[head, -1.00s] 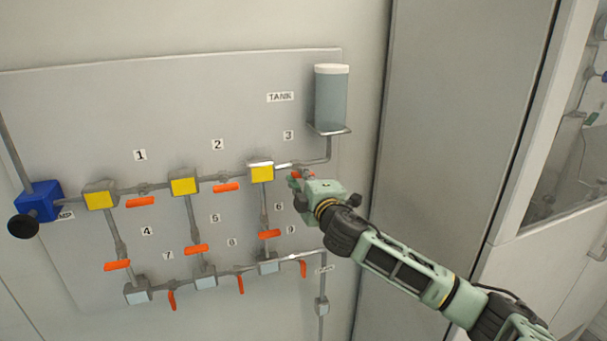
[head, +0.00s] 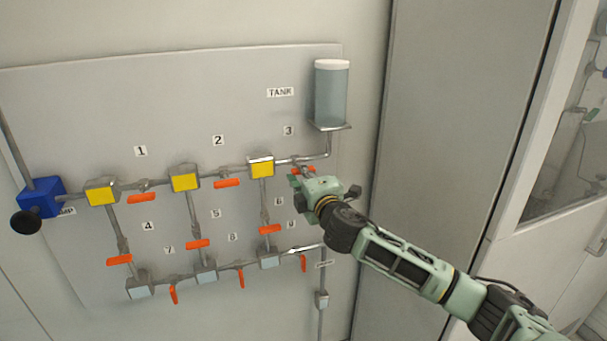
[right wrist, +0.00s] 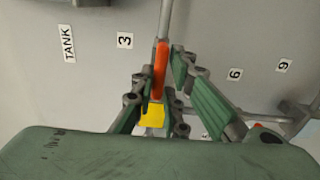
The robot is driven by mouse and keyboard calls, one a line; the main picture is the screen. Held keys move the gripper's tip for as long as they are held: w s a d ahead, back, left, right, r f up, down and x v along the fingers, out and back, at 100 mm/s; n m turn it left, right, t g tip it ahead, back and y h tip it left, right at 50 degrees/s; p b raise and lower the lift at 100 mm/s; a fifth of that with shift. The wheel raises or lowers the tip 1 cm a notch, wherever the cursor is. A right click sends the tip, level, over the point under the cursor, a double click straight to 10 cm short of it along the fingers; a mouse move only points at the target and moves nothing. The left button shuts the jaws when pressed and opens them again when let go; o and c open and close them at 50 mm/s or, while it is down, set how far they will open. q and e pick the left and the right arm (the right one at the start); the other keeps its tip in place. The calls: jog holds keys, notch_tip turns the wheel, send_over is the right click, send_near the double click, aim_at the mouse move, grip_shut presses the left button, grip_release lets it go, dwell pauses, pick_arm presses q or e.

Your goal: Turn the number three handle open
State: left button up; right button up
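The number three handle (head: 304,170) is the orange lever on the pipe below label 3 (head: 288,131), left of the tank. It lies roughly along the pipe and is partly hidden by my right gripper (head: 298,180). In the right wrist view the orange handle (right wrist: 160,70) shows between the green fingers of my right gripper (right wrist: 158,85). The fingers are spread, with a gap visible beside the handle; contact cannot be made out. My left gripper is not in view.
The panel (head: 100,120) carries other orange handles, such as number two (head: 227,183) and number six (head: 270,229). A yellow block (head: 262,167) sits just left of handle three. The tank (head: 331,95) stands above right. A grey cabinet (head: 440,130) is at the right.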

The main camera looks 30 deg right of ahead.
jog(key=o, duration=0.3)
jog(key=v, duration=1.2)
dwell(0.4)
